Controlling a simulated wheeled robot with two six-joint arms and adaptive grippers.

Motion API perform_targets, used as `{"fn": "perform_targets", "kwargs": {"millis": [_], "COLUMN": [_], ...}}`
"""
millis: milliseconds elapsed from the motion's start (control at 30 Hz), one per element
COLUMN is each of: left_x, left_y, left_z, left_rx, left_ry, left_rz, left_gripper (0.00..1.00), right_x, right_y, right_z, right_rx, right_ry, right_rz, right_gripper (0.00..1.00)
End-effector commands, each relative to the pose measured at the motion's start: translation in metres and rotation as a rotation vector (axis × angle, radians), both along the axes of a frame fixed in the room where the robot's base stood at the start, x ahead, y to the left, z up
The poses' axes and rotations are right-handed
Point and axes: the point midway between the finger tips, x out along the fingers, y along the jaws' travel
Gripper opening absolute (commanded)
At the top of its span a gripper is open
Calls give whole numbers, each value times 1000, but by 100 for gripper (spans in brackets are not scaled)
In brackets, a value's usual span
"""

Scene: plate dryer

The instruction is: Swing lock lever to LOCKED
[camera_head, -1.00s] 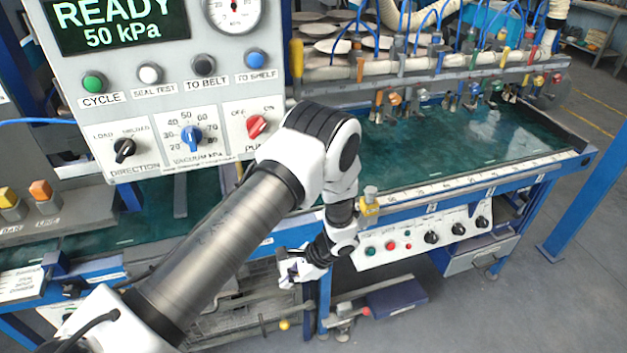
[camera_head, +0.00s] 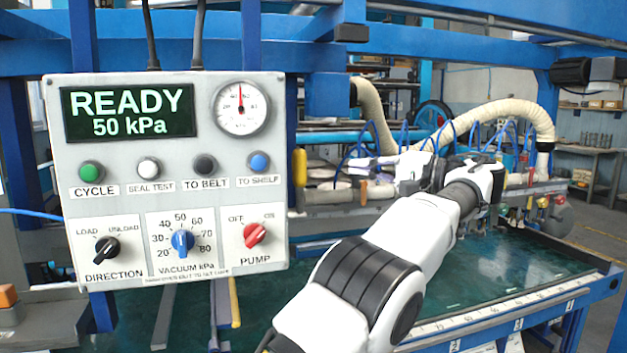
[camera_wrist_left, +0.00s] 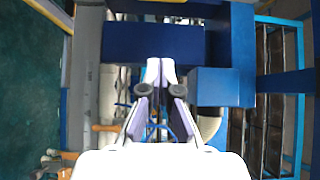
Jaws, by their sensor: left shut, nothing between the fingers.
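My left gripper (camera_head: 364,168) reaches in toward the left, in front of the hose rack, with its pale fingers together and nothing between them. In the left wrist view its fingertips (camera_wrist_left: 160,68) meet in front of blue beams. A yellow upright handle (camera_head: 299,168) stands just right of the control panel, left of the gripper and apart from it in the picture. I cannot tell whether this handle is the lock lever, and no LOCKED label is readable. My right gripper is out of view.
The control panel (camera_head: 150,262) reads READY 50 kPa and fills the left. Blue hoses and a cream duct (camera_head: 515,112) are behind the arm. The green table (camera_head: 490,270) lies below, largely clear. Blue beams (camera_wrist_left: 220,88) crowd the space ahead of the gripper.

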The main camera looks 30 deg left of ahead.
Motion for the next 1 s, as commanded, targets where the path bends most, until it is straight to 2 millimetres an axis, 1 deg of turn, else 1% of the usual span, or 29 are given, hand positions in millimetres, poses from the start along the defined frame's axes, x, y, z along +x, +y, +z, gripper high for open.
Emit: {"fn": "perform_targets", "kwargs": {"millis": [167, 267, 333, 467, 533, 700, 767, 800, 833, 1000], "left_x": [1, 0, 0, -2, -3, -5, -6, -14, -18, -37], "left_y": [1, 7, 15, 40, 55, 93, 105, 97, 95, 87], "left_z": [0, -1, -3, -3, -3, -1, -1, -3, -3, -1], "left_rx": [-1, -1, -1, -2, -2, -3, -2, 0, 0, -1], "left_ry": [3, 3, 3, 5, 4, 6, 5, 5, 6, 4], "left_rz": [-1, 0, 1, 2, 1, 1, 0, -3, -4, -3], "left_gripper": [0, 0, 0, 0, 0, 0, 0, 0, 0, 0], "right_x": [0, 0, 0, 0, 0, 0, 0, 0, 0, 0], "right_y": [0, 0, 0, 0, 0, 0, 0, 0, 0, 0], "right_z": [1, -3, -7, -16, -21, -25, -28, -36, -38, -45], "right_rx": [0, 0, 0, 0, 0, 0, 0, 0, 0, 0], "right_ry": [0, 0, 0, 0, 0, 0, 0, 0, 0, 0], "right_rz": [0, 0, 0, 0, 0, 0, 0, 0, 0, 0], "right_gripper": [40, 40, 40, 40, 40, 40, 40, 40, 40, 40]}}
